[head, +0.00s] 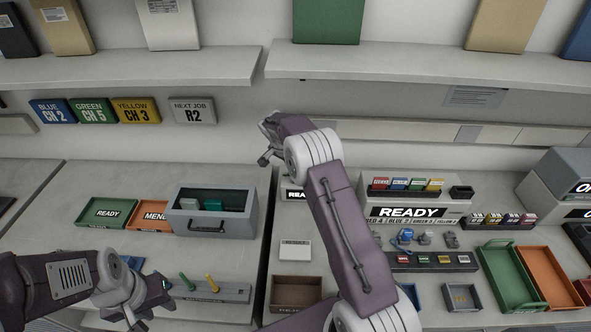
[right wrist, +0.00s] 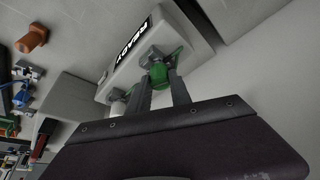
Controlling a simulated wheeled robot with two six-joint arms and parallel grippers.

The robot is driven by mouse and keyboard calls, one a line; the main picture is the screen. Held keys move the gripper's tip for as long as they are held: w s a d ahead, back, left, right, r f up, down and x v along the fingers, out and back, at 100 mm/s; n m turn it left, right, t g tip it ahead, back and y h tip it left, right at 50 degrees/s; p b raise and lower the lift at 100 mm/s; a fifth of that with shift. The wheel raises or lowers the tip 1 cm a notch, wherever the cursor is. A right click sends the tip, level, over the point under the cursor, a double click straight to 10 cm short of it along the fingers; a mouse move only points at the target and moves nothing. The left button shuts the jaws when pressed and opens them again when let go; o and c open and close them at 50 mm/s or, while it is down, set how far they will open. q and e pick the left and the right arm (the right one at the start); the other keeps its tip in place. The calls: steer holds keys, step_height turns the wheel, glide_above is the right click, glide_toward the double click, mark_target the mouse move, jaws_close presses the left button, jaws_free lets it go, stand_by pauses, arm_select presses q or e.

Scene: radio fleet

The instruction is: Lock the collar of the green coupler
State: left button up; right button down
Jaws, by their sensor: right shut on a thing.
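The green coupler (right wrist: 158,74) shows in the right wrist view, mounted on the sloped grey block with a READY label (right wrist: 132,38). My right gripper (right wrist: 160,88) has one finger on each side of its green collar and is shut on it. In the head view my right gripper (head: 266,150) is high at the back, beside the block marked READY (head: 297,195), which my arm partly covers. The coupler cannot be made out there. My left gripper (head: 152,302) is low at the left with its fingers apart, seemingly empty, near the pegged grey rack.
A grey drawer box (head: 213,212) holds dark and green items. Green READY (head: 108,212) and orange trays stand beside it. A grey rack (head: 228,292) has green and yellow pegs. Radio stands and green (head: 508,276) and orange trays fill the right. Shelves overhang the back.

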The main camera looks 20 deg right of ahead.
steer(key=shift+m+g+p, duration=0.6)
steer(key=shift+m+p, duration=0.2)
steer(key=shift+m, duration=0.6)
steer(key=shift+f+m+g+p, duration=0.1)
steer(key=shift+m+g+p, duration=0.2)
steer(key=shift+m+p, duration=0.45)
steer(key=shift+f+b, duration=0.1)
steer(key=shift+b, duration=0.2)
steer(key=c, duration=0.6)
jaws_free()
steer(key=shift+w+r, duration=0.1)
steer(key=shift+r, duration=0.1)
steer(key=shift+r+p, duration=2.2)
steer(key=shift+r, duration=0.75)
